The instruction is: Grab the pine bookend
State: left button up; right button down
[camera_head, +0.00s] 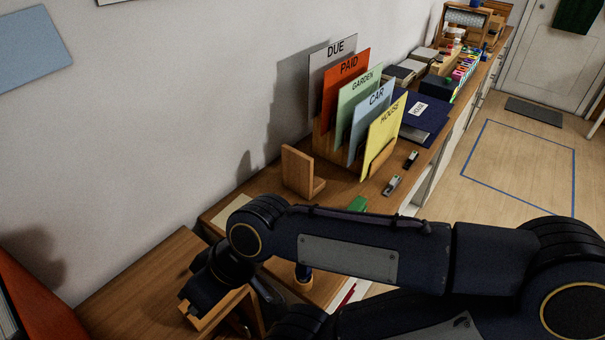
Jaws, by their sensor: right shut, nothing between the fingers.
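An upright L-shaped light wooden bookend (297,172) stands on the long wooden counter, left of the file holder. A second light wooden piece (222,308) shows at the lower left, partly hidden by my right gripper; I cannot tell its full shape or whether it is touched. My right arm reaches in from the right across the foreground. Its gripper (203,293) points down at this second piece, shut and empty, well in front of the upright bookend. The fingertips are hard to make out. My left gripper is not in view.
A wooden holder (325,143) bears upright folders marked DUE, PAID, GARDEN, CAR and HOUSE. Small staplers (392,186), a green item (358,204) and a dark blue binder (424,118) lie nearby. A red-orange object (38,305) stands at lower left. The wall borders the counter.

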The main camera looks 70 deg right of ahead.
aim_at(297, 176)
jog(key=k+l+z, duration=0.1)
jog(key=z, duration=0.3)
jog(key=k+l+z, duration=0.1)
jog(key=z, duration=0.3)
jog(key=k+l+z, duration=0.1)
jog(key=z, duration=0.3)
jog(key=l+z, duration=0.1)
jog(key=z, duration=0.7)
jog(key=u, duration=0.6)
jog(key=l+u, duration=0.25)
jog(key=u, duration=0.15)
jog(key=i+l+u, duration=0.1)
jog(key=l+u, duration=0.5)
jog(key=u, duration=0.15)
jog(key=l+u, duration=0.35)
jog(key=k+l, duration=0.15)
jog(key=l, duration=0.15)
